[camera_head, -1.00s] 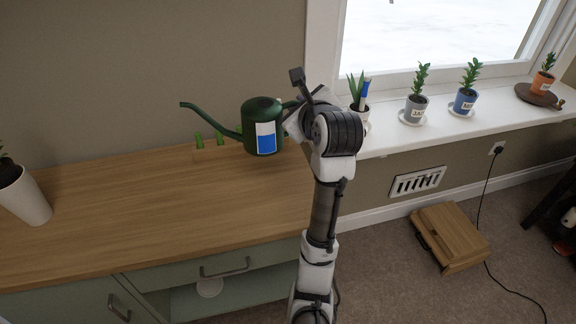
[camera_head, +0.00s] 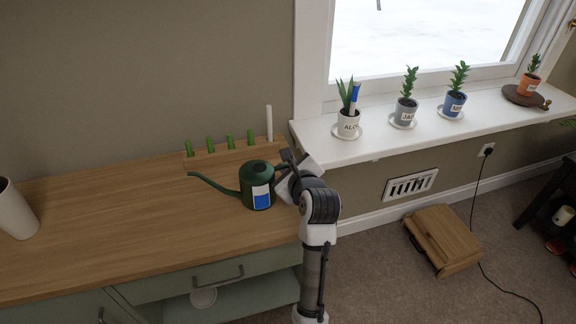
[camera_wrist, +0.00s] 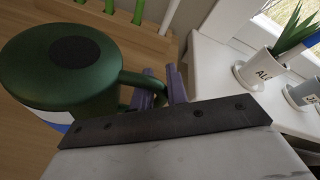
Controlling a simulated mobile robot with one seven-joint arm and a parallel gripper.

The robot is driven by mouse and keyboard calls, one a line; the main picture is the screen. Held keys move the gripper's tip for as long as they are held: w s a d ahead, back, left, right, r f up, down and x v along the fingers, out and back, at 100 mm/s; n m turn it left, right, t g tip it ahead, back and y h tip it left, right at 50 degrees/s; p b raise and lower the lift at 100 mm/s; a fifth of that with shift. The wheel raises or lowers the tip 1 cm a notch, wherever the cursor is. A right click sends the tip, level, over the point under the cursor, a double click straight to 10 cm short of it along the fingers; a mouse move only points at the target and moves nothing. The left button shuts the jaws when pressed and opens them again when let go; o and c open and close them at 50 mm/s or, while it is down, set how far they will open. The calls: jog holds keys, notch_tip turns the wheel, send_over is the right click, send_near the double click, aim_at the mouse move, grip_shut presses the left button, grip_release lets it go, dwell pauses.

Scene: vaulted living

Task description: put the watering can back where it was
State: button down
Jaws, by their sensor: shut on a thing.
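The green watering can (camera_head: 257,180), with a white and blue label and a long spout pointing left, is upright at the right end of the wooden counter (camera_head: 110,215). Its base looks at or very near the counter top; I cannot tell whether it touches. My gripper (camera_head: 283,184) is at the can's right side. In the wrist view, my gripper (camera_wrist: 160,92) is shut on the handle of the watering can (camera_wrist: 65,68), with its purplish fingers at the handle. The can's lower part is mostly hidden there.
A wooden rack (camera_head: 225,155) with several green pegs and a white stick (camera_head: 269,123) stands behind the can. Potted plants, including the aloe (camera_head: 348,122), line the windowsill (camera_head: 385,138) to the right. A white pot (camera_head: 14,212) is at far left. The counter's middle is clear.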

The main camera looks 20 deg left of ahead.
dwell(0.3)
jog(key=c, duration=1.4)
grip_release()
jog(key=shift+f, duration=0.1)
jog(key=shift+p+v, duration=1.7)
jog(key=shift+v, duration=4.3)
jog(key=shift+a, duration=0.1)
